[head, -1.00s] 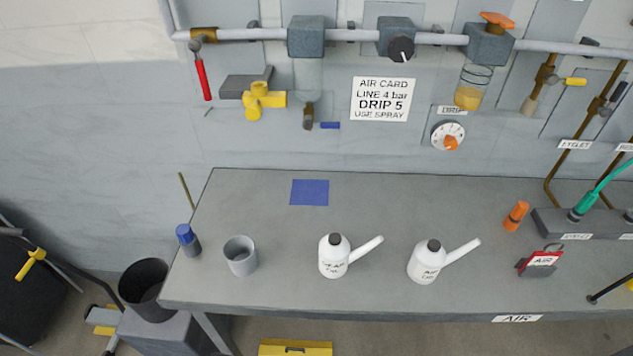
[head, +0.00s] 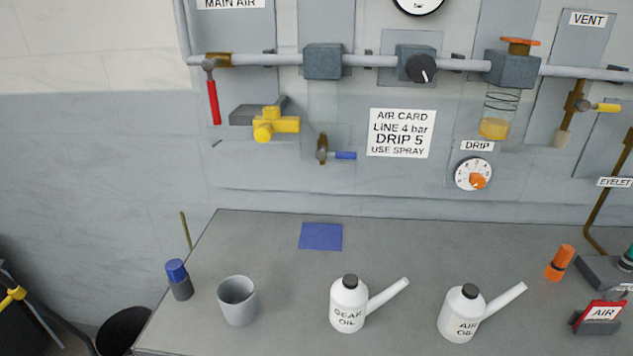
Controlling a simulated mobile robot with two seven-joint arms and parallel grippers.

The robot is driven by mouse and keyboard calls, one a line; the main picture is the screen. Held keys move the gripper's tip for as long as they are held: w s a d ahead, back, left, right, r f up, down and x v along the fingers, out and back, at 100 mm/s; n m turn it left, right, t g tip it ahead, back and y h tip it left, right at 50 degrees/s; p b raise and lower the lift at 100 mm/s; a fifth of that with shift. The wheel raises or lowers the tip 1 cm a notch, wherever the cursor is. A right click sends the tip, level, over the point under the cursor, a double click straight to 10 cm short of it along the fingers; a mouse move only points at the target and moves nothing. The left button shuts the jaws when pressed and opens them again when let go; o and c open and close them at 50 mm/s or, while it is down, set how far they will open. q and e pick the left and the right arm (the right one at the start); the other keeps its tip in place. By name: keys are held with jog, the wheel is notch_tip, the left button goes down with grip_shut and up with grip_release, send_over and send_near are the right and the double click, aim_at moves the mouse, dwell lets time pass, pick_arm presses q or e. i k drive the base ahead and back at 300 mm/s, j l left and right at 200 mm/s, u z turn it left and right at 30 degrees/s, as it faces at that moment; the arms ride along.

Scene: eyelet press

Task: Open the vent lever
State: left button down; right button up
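The vent lever (head: 606,107) is a short yellow handle on a brass valve (head: 574,101) at the right of the head view. It points right, roughly level, across the upright brass pipe. The VENT sign (head: 588,19) is on the panel above it. Neither of my grippers shows in the head view.
A grey bench (head: 400,245) runs below the wall, holding two white oil cans (head: 349,303) (head: 467,313), a grey cup (head: 238,300) and an orange-capped item (head: 560,262). A drip dial (head: 474,174), an oil bowl (head: 494,128) and a red lever (head: 213,102) are on the wall.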

aim_at(584, 106)
jog(key=z, duration=1.3)
